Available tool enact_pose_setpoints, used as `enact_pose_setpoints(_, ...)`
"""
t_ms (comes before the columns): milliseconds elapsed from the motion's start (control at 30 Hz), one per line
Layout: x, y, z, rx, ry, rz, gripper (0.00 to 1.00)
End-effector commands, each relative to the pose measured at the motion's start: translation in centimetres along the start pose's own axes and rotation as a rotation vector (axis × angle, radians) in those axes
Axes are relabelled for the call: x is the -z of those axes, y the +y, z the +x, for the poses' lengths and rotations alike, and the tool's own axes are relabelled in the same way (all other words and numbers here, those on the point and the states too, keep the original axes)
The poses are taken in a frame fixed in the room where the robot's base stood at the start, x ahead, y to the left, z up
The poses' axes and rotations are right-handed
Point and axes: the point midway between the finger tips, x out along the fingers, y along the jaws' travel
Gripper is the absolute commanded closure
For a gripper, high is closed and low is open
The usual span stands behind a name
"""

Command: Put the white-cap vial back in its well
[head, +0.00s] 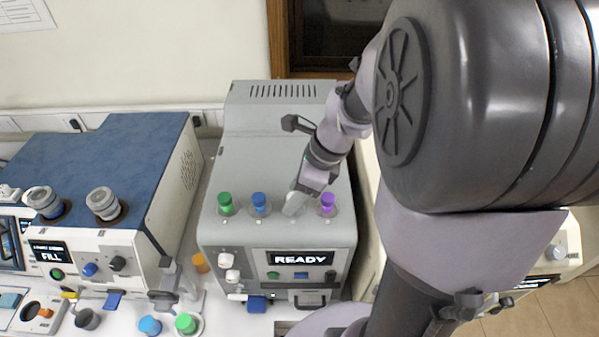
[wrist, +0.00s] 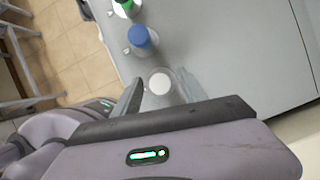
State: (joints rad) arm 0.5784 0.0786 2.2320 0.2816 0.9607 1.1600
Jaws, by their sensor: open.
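The white-cap vial (wrist: 160,83) shows end-on in the wrist view as a round white cap. It stands in line with the blue-cap vial (wrist: 140,38) and the green-cap vial (wrist: 124,6), at a well in the grey machine's top. My gripper (head: 294,204) points down at that spot, between the blue-cap vial (head: 259,202) and the purple-cap vial (head: 327,202). The jaws are open, with a finger on either side of the white cap. In the head view the gripper mostly hides the white-cap vial. How deep it sits cannot be told.
The grey machine (head: 285,125) shows READY on its screen (head: 300,259). A green-cap vial (head: 225,203) stands at the row's left end. A blue-topped machine (head: 110,150) stands at left. Loose blue (head: 150,325) and green (head: 186,323) caps are in front.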

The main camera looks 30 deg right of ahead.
Motion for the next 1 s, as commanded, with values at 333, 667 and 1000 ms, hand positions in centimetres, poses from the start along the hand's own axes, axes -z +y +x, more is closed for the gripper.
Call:
enact_pose_setpoints(333,0.0,-0.1,-9.3,0.006,-0.001,0.001,0.51)
enact_pose_setpoints(667,-6.3,11.4,-10.3,0.122,0.094,-1.156,0.51)
enact_pose_setpoints(1000,-7.0,18.3,-9.6,0.253,0.175,-2.026,0.51)
